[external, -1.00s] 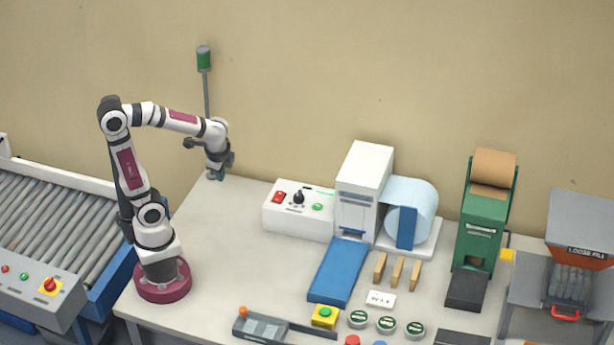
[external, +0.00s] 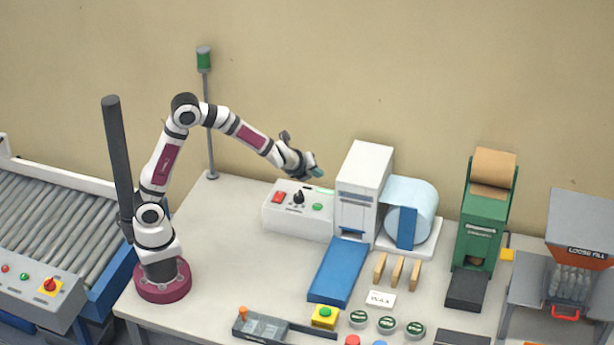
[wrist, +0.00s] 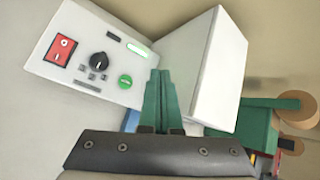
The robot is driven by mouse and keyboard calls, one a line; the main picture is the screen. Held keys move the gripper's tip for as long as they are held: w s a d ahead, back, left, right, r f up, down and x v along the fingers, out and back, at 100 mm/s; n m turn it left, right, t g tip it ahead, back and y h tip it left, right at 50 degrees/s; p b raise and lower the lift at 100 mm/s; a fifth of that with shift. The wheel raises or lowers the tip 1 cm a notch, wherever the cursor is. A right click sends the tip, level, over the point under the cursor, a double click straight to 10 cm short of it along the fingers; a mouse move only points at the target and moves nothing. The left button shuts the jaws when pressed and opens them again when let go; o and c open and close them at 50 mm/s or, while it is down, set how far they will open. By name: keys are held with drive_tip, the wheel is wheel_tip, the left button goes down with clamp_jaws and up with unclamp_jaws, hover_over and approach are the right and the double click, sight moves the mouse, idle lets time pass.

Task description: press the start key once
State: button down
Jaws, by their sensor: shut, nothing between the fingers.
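The white control box (external: 281,220) stands on the table and carries a red rocker switch (external: 279,197), a black knob (external: 299,198) and a round green key (external: 318,207). In the wrist view the green key (wrist: 125,82) lies left of my fingertips, with the red switch (wrist: 61,49) and knob (wrist: 100,60) further left. My gripper (external: 318,172) is shut and empty, above the back right part of the box. Its green fingers (wrist: 158,77) are together in the wrist view. I see a gap between the fingertips and the key in the external view.
A white machine (external: 361,190) stands right beside the box, with a blue chute (external: 338,272) in front and a pale blue roll (external: 411,197) to its right. A pole with a green lamp (external: 204,59) stands behind. The table left of the box is clear.

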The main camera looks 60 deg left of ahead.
sight(316, 208)
drive_tip(key=shift+f, duration=0.1)
drive_tip(key=shift+f, duration=4.3)
drive_tip(key=shift+f, duration=0.1)
drive_tip(key=shift+f, duration=0.35)
